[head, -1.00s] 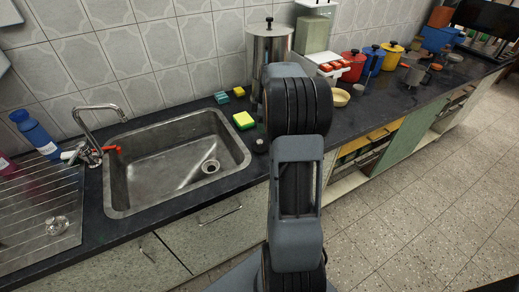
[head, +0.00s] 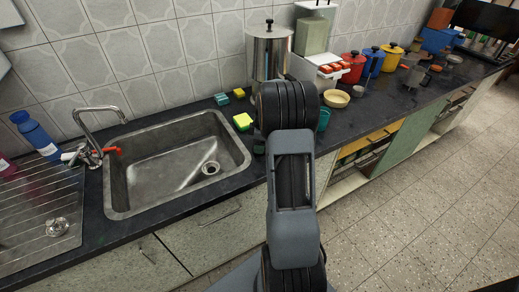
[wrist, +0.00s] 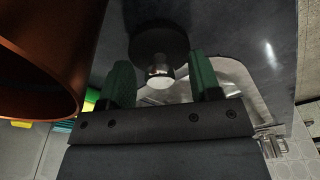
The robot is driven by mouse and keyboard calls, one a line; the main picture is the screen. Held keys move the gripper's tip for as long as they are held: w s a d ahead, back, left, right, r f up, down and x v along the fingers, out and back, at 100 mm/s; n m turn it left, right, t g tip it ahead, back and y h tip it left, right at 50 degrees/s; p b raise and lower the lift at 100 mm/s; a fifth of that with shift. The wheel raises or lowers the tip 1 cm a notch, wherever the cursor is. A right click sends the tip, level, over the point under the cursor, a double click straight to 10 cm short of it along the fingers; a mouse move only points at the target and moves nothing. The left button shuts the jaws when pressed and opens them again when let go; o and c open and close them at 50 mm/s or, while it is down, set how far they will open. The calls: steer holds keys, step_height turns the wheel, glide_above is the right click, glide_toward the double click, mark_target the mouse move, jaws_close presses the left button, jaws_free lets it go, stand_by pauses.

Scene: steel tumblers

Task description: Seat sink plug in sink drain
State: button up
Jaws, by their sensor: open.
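The sink plug (wrist: 155,42) is a dark round disc with a shiny metal knob, on the dark countertop in the wrist view. My gripper (wrist: 160,62) is open, with one green finger on each side of the knob. I cannot tell whether the fingers touch it. In the head view my arm hides most of the gripper and the plug, right of the sink. The sink drain (head: 211,168) is a round metal opening in the floor of the steel sink (head: 150,170), and it looks uncovered.
A copper-coloured vessel (wrist: 40,55) stands close to the gripper at left in the wrist view. A yellow-green sponge (head: 243,121) lies by the sink's right rim. A teal cup (head: 323,119) and a steel pot (head: 268,52) stand near my arm. The tap (head: 95,125) rises left of the basin.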

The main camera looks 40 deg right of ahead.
steer(key=c, duration=1)
steer(key=shift+r, duration=0.1)
